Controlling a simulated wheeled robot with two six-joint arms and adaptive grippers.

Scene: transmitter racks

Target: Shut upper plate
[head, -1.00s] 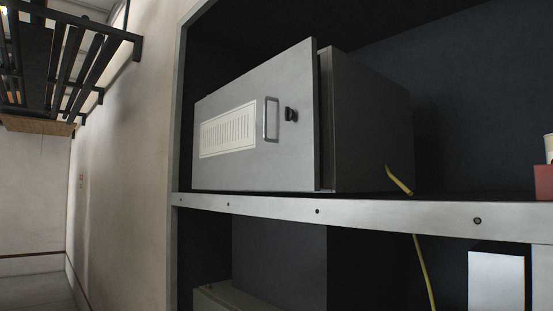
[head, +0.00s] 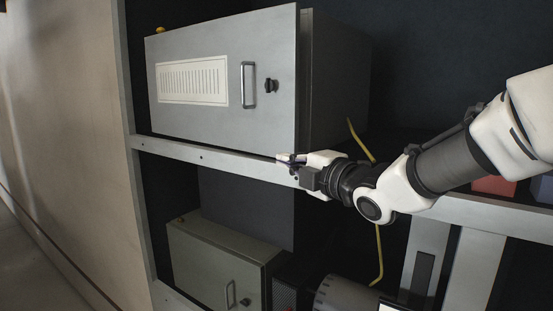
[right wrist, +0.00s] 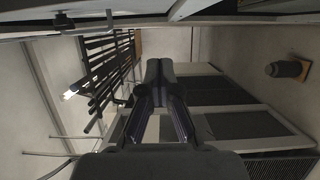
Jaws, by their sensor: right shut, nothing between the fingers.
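The upper plate (head: 205,115) is the grey front door of the box on the upper shelf, with a vent label, a bar handle (head: 248,84) and a dark latch knob (head: 270,86). A narrow gap shows between its right edge and the box body (head: 335,75). My right gripper (head: 284,160) is shut and empty, in front of the shelf edge just below the plate's lower right corner. I cannot tell whether it touches anything. In the right wrist view its closed fingers (right wrist: 158,75) point away from the camera. My left gripper is not in view.
The shelf's front beam (head: 220,160) runs below the box. A yellow cable (head: 361,139) hangs beside the box. A second grey box (head: 215,265) stands on the lower shelf. A red object (head: 494,186) lies on the upper shelf at right.

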